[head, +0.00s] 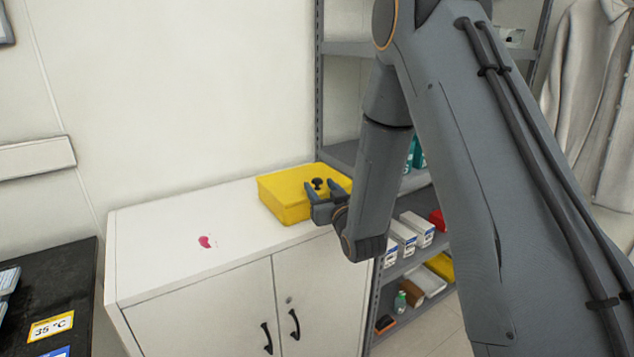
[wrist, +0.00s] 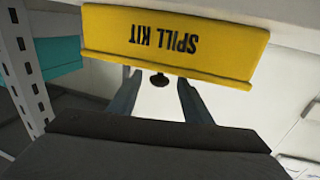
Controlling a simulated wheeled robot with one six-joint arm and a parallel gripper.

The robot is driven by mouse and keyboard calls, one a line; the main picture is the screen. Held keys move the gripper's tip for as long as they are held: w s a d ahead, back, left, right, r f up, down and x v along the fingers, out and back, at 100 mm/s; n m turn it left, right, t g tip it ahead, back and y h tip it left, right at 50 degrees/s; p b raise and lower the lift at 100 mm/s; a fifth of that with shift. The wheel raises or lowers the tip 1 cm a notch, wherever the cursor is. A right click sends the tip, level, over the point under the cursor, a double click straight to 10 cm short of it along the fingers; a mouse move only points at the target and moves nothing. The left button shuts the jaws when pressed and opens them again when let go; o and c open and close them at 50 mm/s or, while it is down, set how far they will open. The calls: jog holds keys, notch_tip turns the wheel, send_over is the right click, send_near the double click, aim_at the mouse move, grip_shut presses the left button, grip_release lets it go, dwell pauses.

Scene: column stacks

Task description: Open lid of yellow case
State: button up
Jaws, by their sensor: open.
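The yellow case (head: 283,204) stands on the right end of a white cabinet top, its lid closed. A small black knob (head: 317,184) stands up from the lid. In the wrist view the picture is upside down; the yellow case (wrist: 215,45) shows "SPILL KIT" on its side, with the black knob (wrist: 159,80) at its edge. My gripper (head: 321,190) is open at the case's front right. In the wrist view my gripper (wrist: 158,90) has its fingers on either side of the knob's line; I cannot tell whether they touch it.
The white cabinet (head: 150,245) has free top space left of the case, apart from a pink mark (head: 207,242). A grey shelf rack (head: 340,152) with boxes stands close on the right. A dark surface (head: 70,290) is at the lower left.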

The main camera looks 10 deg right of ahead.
jog(key=shift+x, duration=1.75)
jog(key=shift+p, duration=0.3)
grip_shut()
